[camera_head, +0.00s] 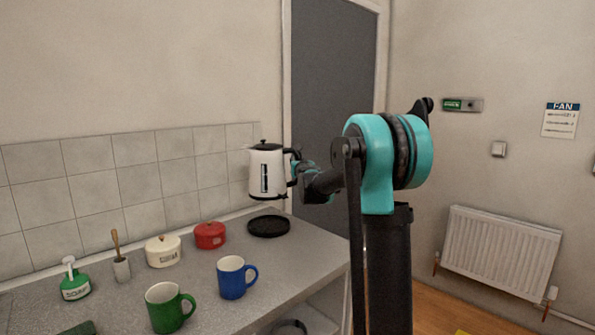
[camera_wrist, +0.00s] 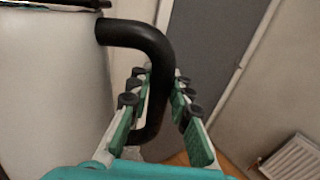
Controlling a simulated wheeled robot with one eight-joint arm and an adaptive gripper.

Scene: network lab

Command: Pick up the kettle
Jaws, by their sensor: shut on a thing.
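The white kettle (camera_head: 266,172) with a black lid and black base band hangs upright in the air above the counter, over its round black stand (camera_head: 269,226). My gripper (camera_head: 297,170) is at the kettle's right side, at the handle. In the wrist view the white kettle body (camera_wrist: 50,85) fills the left side. Its black handle (camera_wrist: 152,45) curves down between the two green-padded fingers of my gripper (camera_wrist: 160,115), which is shut on it. The lower end of the handle is partly hidden by the fingers.
On the counter (camera_head: 215,285) stand a blue mug (camera_head: 232,280), a green mug (camera_head: 165,308), a red pot (camera_head: 210,235), a cream sugar pot (camera_head: 163,251), a brush holder (camera_head: 121,268) and a soap bottle (camera_head: 74,282). A tiled wall is behind; a radiator (camera_head: 498,250) is at right.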

